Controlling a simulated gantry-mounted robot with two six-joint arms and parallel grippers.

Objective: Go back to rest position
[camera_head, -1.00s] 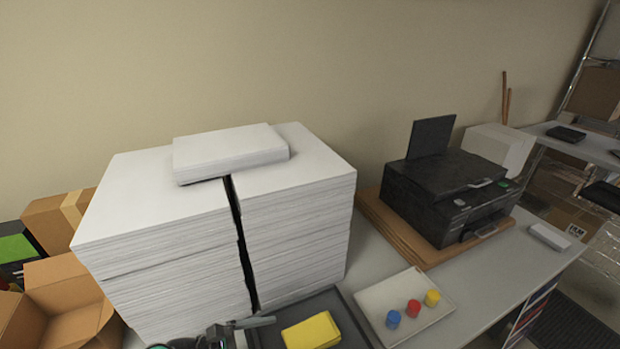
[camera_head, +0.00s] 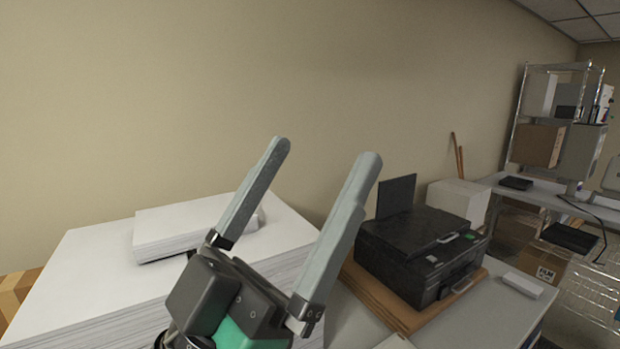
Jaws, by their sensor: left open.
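My left gripper (camera_head: 318,190) is raised in the lower middle of the head view, its two long grey fingers spread wide with nothing between them. It is in front of the large stacks of white paper (camera_head: 90,270) and hides part of them. A smaller pile of paper (camera_head: 175,228) lies on top of the stacks, left of the gripper. The black printer (camera_head: 415,245) is to the right of the fingers. My right gripper does not show.
The printer sits on brown cardboard sheets (camera_head: 385,308) on a grey table. A white box (camera_head: 460,200) stands behind it and a small white block (camera_head: 522,285) lies to its right. A wire shelf (camera_head: 515,130) with boxes stands at the far right. The wall above is clear.

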